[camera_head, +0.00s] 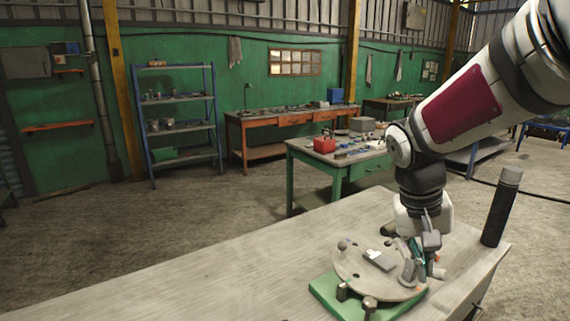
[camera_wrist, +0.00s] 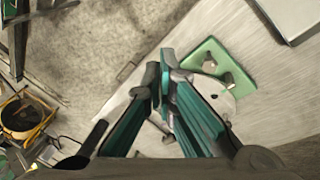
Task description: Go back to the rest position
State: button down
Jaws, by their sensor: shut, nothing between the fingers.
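My gripper (camera_head: 418,268) points down over the right part of a round grey plate (camera_head: 352,270) on the workbench. Its fingers are shut and empty; in the wrist view the fingertips (camera_wrist: 166,75) meet. The plate lies on a green base (camera_head: 324,294) and carries several short pegs and a small light block (camera_head: 379,260). In the wrist view, the green base (camera_wrist: 196,54) and part of the plate (camera_wrist: 245,84) show beyond the fingers. I cannot tell whether the fingers touch the plate. My fingers hide part of it.
The workbench top (camera_head: 215,262) is clear to the left. A tall dark cylinder (camera_head: 499,212) stands on the bench to the right of my gripper. Behind are a green table (camera_head: 318,160) with a red box (camera_head: 324,146) and a blue shelf rack (camera_head: 180,128).

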jog(key=s+a+r+n+t+y, duration=0.1)
jog(key=s+a+r+t, duration=0.1)
jog(key=s, duration=0.5)
jog(key=s+a+r+n+t+y, duration=0.2)
jog(key=s+a+r+t, duration=0.1)
jog(key=s, duration=0.5)
notch_tip(320, 180, up, 2)
jog(key=shift+s+a+r, duration=0.1)
jog(key=shift+s+a, duration=0.2)
jog(key=shift+a, duration=0.15)
